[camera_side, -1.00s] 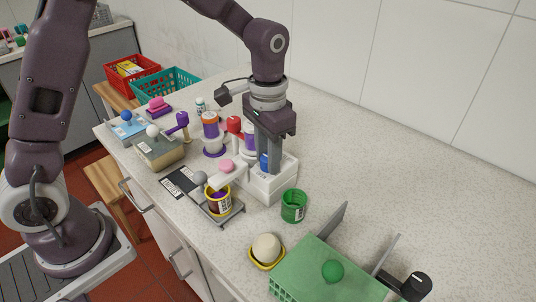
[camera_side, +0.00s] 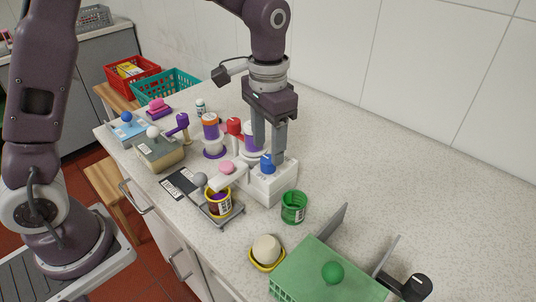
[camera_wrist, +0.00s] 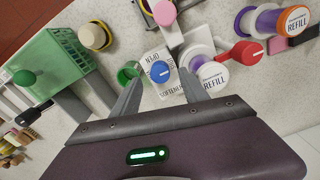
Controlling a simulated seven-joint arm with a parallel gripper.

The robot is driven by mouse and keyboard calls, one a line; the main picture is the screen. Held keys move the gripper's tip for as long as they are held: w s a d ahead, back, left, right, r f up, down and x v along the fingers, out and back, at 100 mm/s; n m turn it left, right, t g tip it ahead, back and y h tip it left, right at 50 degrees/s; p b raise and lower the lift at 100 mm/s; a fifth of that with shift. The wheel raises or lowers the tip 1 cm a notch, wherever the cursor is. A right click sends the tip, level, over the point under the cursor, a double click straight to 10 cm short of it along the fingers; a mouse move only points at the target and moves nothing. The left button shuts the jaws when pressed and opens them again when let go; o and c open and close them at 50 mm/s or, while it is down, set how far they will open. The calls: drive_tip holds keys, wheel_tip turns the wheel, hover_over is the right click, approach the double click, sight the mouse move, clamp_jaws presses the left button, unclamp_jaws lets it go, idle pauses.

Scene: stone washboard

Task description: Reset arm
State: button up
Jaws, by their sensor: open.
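My gripper (camera_side: 268,137) is open and empty, pointing down above the white dispenser block (camera_side: 284,180) with the blue knob (camera_side: 267,163). In the wrist view the blue knob (camera_wrist: 160,71) lies between the two spread fingers (camera_wrist: 157,95), apart from both. The dispenser's pink-ended arm (camera_side: 227,168) reaches over a yellow-rimmed cup (camera_side: 217,202) on a small grey scale plate. The pink knob also shows in the wrist view (camera_wrist: 164,12).
A green cup (camera_side: 293,207) stands just right of the dispenser. A red-handled, purple-and-white refill container (camera_side: 234,126) is close on the left. A green box (camera_side: 320,275), a yellow bowl (camera_side: 266,252) and baskets (camera_side: 165,85) surround the area. The right counter is clear.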

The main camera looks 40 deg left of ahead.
sight(268, 158)
drive_tip(key=shift+r, duration=1.65)
drive_tip(key=s+a+r+n+t, duration=0.1)
drive_tip(key=s+a+r+t, duration=0.15)
drive_tip(key=s+r, duration=0.45)
drive_tip(key=s+a+n+t, duration=0.1)
drive_tip(key=s+a+t, duration=0.2)
drive_tip(key=s, duration=1.2)
drive_tip(key=shift+s+a+f+n, duration=0.2)
drive_tip(key=shift+a+f+n, duration=0.05)
drive_tip(key=shift+a+n, duration=0.2)
